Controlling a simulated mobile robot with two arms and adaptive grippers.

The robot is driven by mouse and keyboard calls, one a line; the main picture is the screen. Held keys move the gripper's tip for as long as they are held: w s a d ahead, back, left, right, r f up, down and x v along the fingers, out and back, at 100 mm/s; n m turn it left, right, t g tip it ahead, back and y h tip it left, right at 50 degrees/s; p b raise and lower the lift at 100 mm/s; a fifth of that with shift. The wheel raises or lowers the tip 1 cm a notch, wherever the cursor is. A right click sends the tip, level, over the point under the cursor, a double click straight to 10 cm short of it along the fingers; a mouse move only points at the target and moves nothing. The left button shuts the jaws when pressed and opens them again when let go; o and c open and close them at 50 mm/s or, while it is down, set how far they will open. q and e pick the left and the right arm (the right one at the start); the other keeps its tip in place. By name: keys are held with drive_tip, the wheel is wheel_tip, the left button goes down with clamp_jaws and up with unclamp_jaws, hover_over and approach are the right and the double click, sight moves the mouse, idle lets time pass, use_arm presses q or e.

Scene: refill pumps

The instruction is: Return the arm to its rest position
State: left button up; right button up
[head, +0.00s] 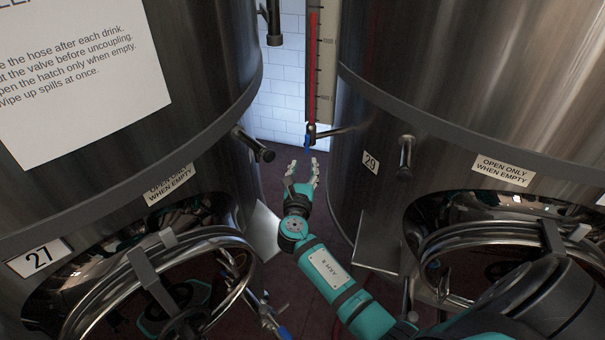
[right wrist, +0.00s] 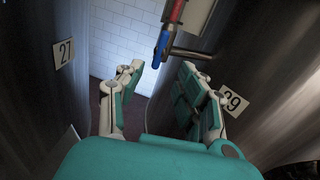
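My right arm (head: 343,285) reaches forward from the lower right into the gap between two steel tanks. Its gripper (head: 303,170) is open, with nothing between the fingers. In the right wrist view the gripper (right wrist: 162,88) also shows its two fingers spread apart, with floor and tiled wall visible between them. A blue-handled valve (head: 307,141) below a red sight gauge (head: 312,70) is ahead of the fingers; the blue handle (right wrist: 161,50) appears beyond them in the wrist view. My left gripper is not in view.
Tank 27 (head: 200,60) stands left and tank 29 (head: 460,60) right, close on both sides of the arm. Round hatches (head: 160,285) and short handles (head: 405,155) stick out from them. A white tiled wall (head: 280,90) closes the gap behind.

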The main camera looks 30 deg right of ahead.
drive_tip(key=shift+v, duration=1.1)
drive_tip(key=s+a+f+m+g+y+b, duration=0.2)
drive_tip(key=s+f, duration=0.1)
drive_tip(key=f, duration=0.8)
drive_tip(key=s+a+f+m+g+y+b, duration=0.1)
drive_tip(key=s+f+m+y+b, duration=0.15)
drive_tip(key=f, duration=0.85)
drive_tip(key=s+a+f+m+g+y+b, duration=0.15)
drive_tip(key=s+f, duration=0.25)
drive_tip(key=f, duration=0.6)
drive_tip(key=s+a+f+m+g+y+b, duration=0.35)
drive_tip(key=s+f+m, duration=0.45)
drive_tip(key=s+f, duration=1)
drive_tip(key=s+a+f+m+g+b, duration=0.1)
drive_tip(key=s+f+m, duration=0.5)
drive_tip(key=s, duration=0.6)
drive_tip(key=s+a+f+m+g+y+b, duration=0.1)
drive_tip(key=s+f+m+g+b, duration=0.3)
drive_tip(key=s+f, duration=0.5)
drive_tip(key=s+a+m, duration=0.1)
drive_tip(key=s+m, duration=0.1)
drive_tip(key=s, duration=0.1)
drive_tip(key=shift+a+f, duration=0.2)
drive_tip(key=shift+f, duration=0.2)
